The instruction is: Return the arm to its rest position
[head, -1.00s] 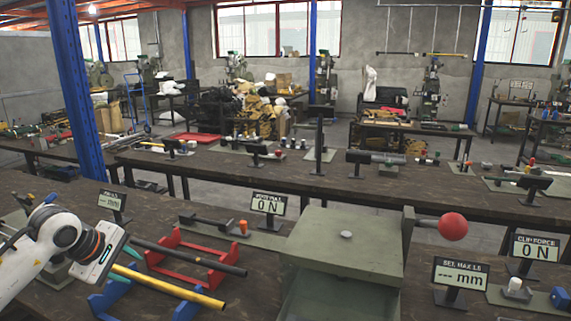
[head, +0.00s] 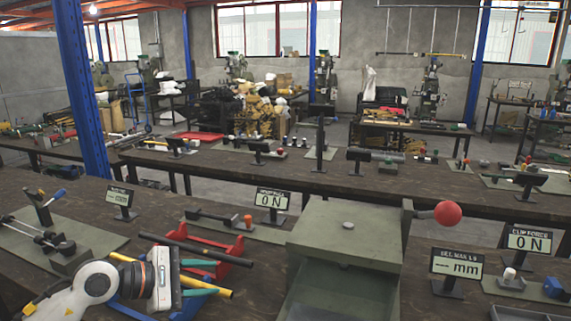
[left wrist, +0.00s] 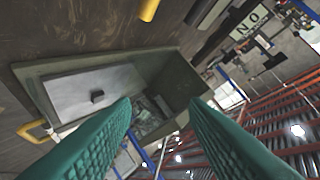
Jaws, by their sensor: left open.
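My left arm comes in at the lower left of the head view. Its gripper (head: 208,278) points right, over the near bench in front of the red and blue stands. In the left wrist view the two teal fingers of my left gripper (left wrist: 160,108) are spread wide with nothing between them. Beyond them is a grey-green box (left wrist: 60,68) with a pale panel and an open cavity. My right gripper is in neither view.
The near bench (head: 225,218) holds a red stand (head: 243,262) with a black rod, a yellow rod (head: 219,293) and a blue stand close to my gripper. To the right stands a green box-like machine (head: 345,232) with a red ball (head: 448,213). Small display signs (head: 272,200) stand around.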

